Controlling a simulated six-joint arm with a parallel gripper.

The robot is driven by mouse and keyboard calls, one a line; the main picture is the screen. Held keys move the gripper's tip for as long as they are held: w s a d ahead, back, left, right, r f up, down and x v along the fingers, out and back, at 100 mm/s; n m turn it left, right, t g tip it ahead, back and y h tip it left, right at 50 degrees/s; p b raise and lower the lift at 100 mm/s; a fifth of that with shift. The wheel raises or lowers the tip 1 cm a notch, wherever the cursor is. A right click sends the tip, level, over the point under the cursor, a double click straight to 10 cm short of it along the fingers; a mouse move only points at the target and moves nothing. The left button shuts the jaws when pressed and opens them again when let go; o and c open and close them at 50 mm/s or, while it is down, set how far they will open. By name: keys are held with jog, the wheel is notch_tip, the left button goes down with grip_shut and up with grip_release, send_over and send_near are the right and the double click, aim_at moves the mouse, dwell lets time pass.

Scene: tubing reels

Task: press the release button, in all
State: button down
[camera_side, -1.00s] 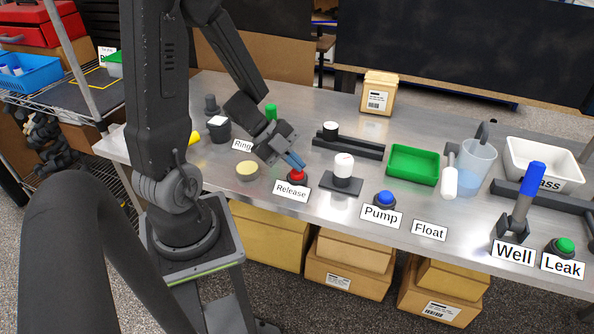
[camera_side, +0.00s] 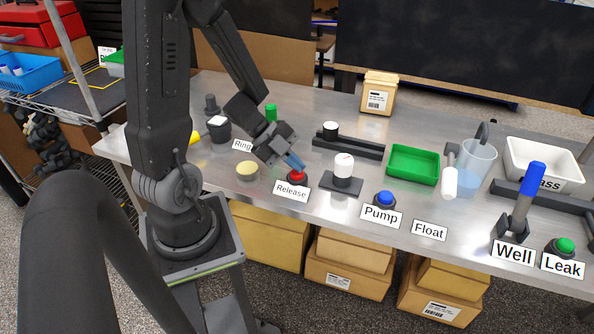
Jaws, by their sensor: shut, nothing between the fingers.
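The release button is a red dome (camera_side: 297,175) on a dark base, behind the white "Release" label (camera_side: 291,191) near the front edge of the bench. My gripper (camera_side: 297,165) is shut and empty, with blue fingertips pointing down and to the right at the top of the red button. The fingertips appear to touch or sit just above it; I cannot tell which. They hide part of the button's upper side.
A round tan disc (camera_side: 247,171) lies left of the button. A white-topped knob on a dark plate (camera_side: 343,172) stands close to its right. The blue Pump button (camera_side: 384,198) and green tray (camera_side: 413,165) are farther right.

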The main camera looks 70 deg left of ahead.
jog(key=shift+r, duration=0.7)
jog(key=shift+r, duration=0.1)
jog(key=shift+r, duration=2.45)
jog(key=shift+w, duration=0.1)
jog(key=w+r+n+t+y, duration=0.4)
jog(key=w+r+t+y, duration=0.1)
jog(key=w+r, duration=0.1)
notch_tip(320, 180, up, 5)
jog(key=n+g+y, duration=0.3)
jog(key=n+y, duration=0.2)
jog(key=n, duration=0.6)
send_over(296, 173)
jog(key=w+d, duration=0.2)
jog(key=d, duration=0.1)
jog(key=s+d+n+g+h, duration=0.1)
jog(key=s+d+g+h, duration=0.2)
jog(key=s+d, duration=0.5)
jog(key=shift+d+f+n+g+h, duration=0.2)
jog(key=shift+d+n+g+h, duration=0.15)
jog(key=shift+h, duration=0.25)
